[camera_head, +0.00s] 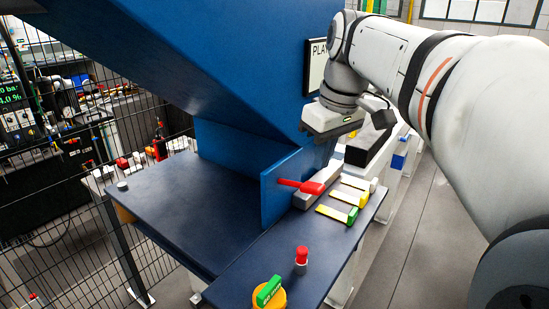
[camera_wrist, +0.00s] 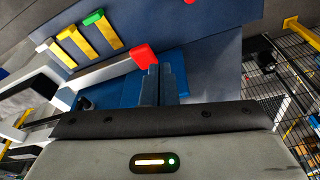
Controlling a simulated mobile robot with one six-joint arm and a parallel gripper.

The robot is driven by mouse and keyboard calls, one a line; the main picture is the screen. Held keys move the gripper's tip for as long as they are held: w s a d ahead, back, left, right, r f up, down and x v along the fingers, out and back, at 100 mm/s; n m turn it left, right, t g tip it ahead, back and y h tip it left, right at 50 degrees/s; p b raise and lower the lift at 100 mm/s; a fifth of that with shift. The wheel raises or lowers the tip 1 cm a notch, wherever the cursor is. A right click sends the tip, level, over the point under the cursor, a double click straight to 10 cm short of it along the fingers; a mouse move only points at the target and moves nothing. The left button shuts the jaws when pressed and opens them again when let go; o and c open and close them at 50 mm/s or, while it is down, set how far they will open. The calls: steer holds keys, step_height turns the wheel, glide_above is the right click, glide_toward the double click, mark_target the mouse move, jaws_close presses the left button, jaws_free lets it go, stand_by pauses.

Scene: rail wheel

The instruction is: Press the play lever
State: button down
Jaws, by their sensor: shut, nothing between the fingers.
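The red lever (camera_head: 312,187) sits on a grey block (camera_head: 318,184) at the right edge of the blue machine, with a red rod reaching left across a blue panel. In the wrist view the lever's red end (camera_wrist: 143,56) shows just left of and above my fingertips. My gripper (camera_wrist: 160,68) is shut and empty, its two dark blue fingers side by side. They look very close to the red end; I cannot tell if they touch it.
Several yellow levers (camera_head: 338,213), one with a green tip, lie beside the red one. A red knob (camera_head: 301,256) and a yellow-green switch (camera_head: 268,293) stand nearer on the blue ledge. A sign reading "PLA" (camera_head: 317,64) is partly covered by my arm. A wire fence (camera_head: 70,200) stands left.

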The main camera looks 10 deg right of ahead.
steer(key=w+d+r+n, duration=0.1)
steer(key=w+r+n, duration=0.2)
steer(key=r, duration=0.4)
steer(key=shift+w+d+g+y+b, duration=0.3)
steer(key=shift+w+d+y+b, duration=0.15)
steer(key=shift+w, duration=0.2)
steer(key=shift+a+f, duration=0.1)
glide_above(311, 185)
steer(key=f, duration=1.2)
steer(key=shift+s+d+f, duration=0.15)
steer(key=shift+s+d, duration=0.1)
steer(key=shift+d+f, duration=0.1)
steer(key=shift+f, duration=0.55)
